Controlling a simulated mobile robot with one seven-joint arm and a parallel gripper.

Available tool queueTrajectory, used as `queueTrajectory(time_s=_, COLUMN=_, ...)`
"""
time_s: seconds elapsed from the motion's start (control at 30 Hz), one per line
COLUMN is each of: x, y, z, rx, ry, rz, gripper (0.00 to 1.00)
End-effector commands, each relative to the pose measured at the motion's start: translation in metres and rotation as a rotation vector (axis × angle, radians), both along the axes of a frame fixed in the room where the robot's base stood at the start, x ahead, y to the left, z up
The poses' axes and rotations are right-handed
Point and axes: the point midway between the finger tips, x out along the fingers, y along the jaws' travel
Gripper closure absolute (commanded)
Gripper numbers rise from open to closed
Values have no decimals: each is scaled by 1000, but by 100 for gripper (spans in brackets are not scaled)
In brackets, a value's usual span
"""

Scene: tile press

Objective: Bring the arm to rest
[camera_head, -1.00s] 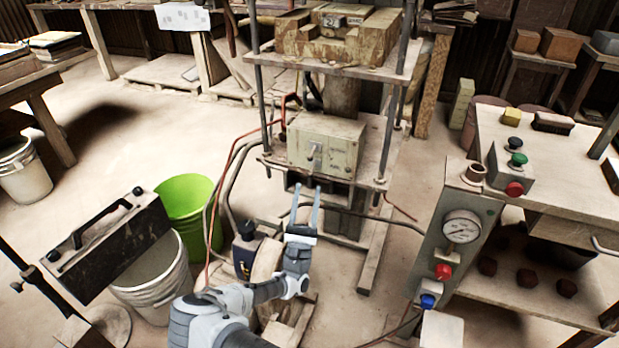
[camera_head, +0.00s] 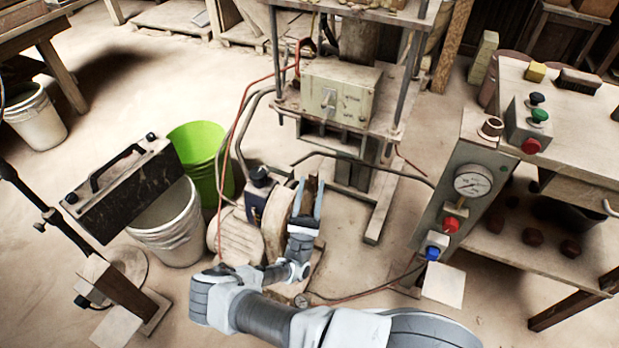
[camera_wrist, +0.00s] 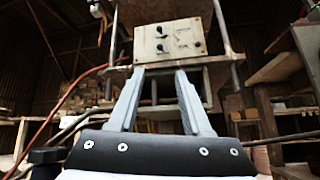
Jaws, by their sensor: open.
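My gripper (camera_head: 308,184) is open and empty, in front of the press, with its two light fingers pointing away from me toward it. My grey-white arm (camera_head: 265,318) comes in from the bottom right and bends at the lower left of the gripper. In the wrist view my gripper (camera_wrist: 161,74) shows both fingers apart, with nothing between them. Beyond the fingertips is the press's beige control box (camera_head: 340,92), which also shows in the wrist view (camera_wrist: 172,42). The gripper is apart from it. The fingers partly cover a brownish piece behind them.
A dark blue and beige pump-like unit (camera_head: 262,205) stands close left of my gripper, with red and dark hoses nearby. A green bucket (camera_head: 200,150) and a white bucket (camera_head: 172,225) stand further left. A gauge panel (camera_head: 468,190) and a worktable (camera_head: 585,150) are at right.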

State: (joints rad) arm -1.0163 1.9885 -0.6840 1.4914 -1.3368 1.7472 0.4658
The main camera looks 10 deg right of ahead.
Motion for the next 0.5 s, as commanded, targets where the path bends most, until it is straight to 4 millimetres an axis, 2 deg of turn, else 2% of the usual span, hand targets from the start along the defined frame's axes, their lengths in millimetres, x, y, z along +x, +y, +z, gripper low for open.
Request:
queueTrajectory(time_s=0.27, x=1, y=-2, z=3, rx=10, ry=-3, rz=-13, gripper=51)
queueTrajectory(time_s=0.37, x=2, y=-9, z=13, rx=52, ry=-14, rz=-63, gripper=51)
queueTrajectory(time_s=0.5, x=1, y=-30, z=37, rx=171, ry=-42, rz=-202, gripper=51)
